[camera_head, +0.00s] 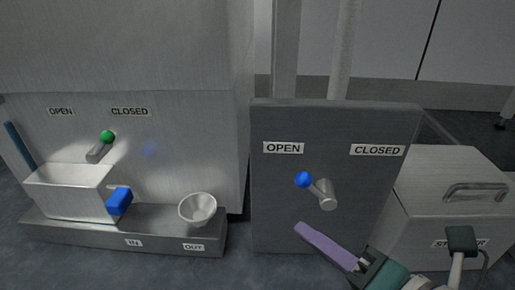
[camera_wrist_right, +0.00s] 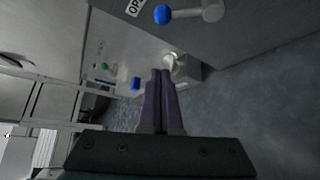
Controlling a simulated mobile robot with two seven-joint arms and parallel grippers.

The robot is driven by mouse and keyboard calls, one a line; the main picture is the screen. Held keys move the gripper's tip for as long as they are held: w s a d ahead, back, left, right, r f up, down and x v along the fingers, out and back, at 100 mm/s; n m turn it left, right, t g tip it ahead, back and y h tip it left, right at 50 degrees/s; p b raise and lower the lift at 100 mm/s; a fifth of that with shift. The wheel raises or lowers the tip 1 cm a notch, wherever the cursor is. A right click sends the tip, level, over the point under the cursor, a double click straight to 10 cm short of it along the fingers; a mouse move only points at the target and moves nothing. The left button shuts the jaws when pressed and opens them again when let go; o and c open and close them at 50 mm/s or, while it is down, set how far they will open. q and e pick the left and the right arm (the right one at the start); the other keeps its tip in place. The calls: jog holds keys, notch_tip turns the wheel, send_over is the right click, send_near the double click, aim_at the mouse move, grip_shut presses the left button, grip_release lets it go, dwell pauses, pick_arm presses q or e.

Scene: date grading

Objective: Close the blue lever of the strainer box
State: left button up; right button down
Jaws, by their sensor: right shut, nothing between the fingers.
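The blue-knobbed lever (camera_head: 302,180) is on an upright grey panel (camera_head: 275,215). Its arm runs from a pale pivot up and left, with the knob on the OPEN side. The lever also shows at the top of the right wrist view (camera_wrist_right: 162,14). My right gripper (camera_head: 301,229) has purple fingers that are shut and empty. They are below the knob in the head view and apart from it. In the right wrist view the fingers (camera_wrist_right: 161,75) lie side by side. The strainer box (camera_head: 445,222) stands at the right, its label partly hidden by my arm. My left gripper is not in view.
At the left, a green-knobbed lever (camera_head: 107,137) sits on a large metal cabinet (camera_head: 200,130). Below it are a metal bin (camera_head: 70,190), a blue block (camera_head: 118,201) and a white bowl (camera_head: 197,208) on a ledge (camera_head: 90,232). A gap separates cabinet and panel.

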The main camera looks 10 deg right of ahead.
jog(key=b+x, duration=0.2)
jog(key=x, duration=0.7)
jog(key=d+r, duration=0.1)
jog(key=d, duration=0.1)
jog(key=d+r+p, duration=0.1)
jog(key=shift+d+r, duration=0.15)
jog(key=shift+d, duration=0.25)
jog(key=shift+w+a, duration=0.15)
jog(key=shift+d+r+p, duration=0.2)
jog(key=shift+p, duration=0.15)
